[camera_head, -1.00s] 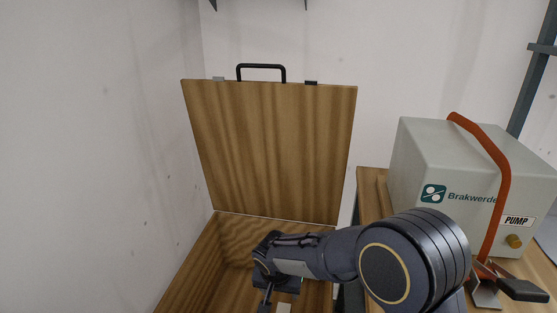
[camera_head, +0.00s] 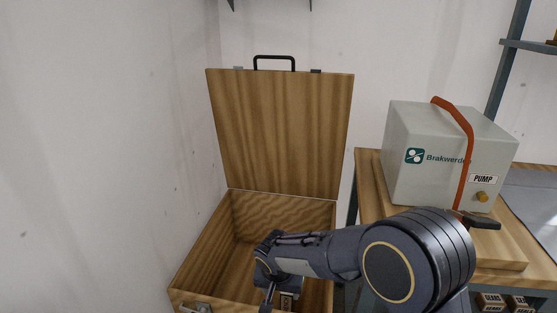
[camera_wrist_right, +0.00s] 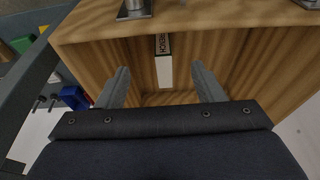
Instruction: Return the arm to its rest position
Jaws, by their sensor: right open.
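My right arm reaches across the lower middle of the head view, with its right gripper (camera_head: 270,300) pointing down over the open wooden box (camera_head: 200,255). In the right wrist view the right gripper (camera_wrist_right: 160,88) has its two fingers spread wide apart, with nothing between them. My left gripper does not show.
The box's lid (camera_head: 280,135) stands open against the wall. A grey pump unit (camera_head: 440,150) with an orange strap sits on the wooden table (camera_head: 367,190) at right. Small labelled boxes (camera_head: 492,301) sit below it. A blue object (camera_wrist_right: 73,97) shows at left in the wrist view.

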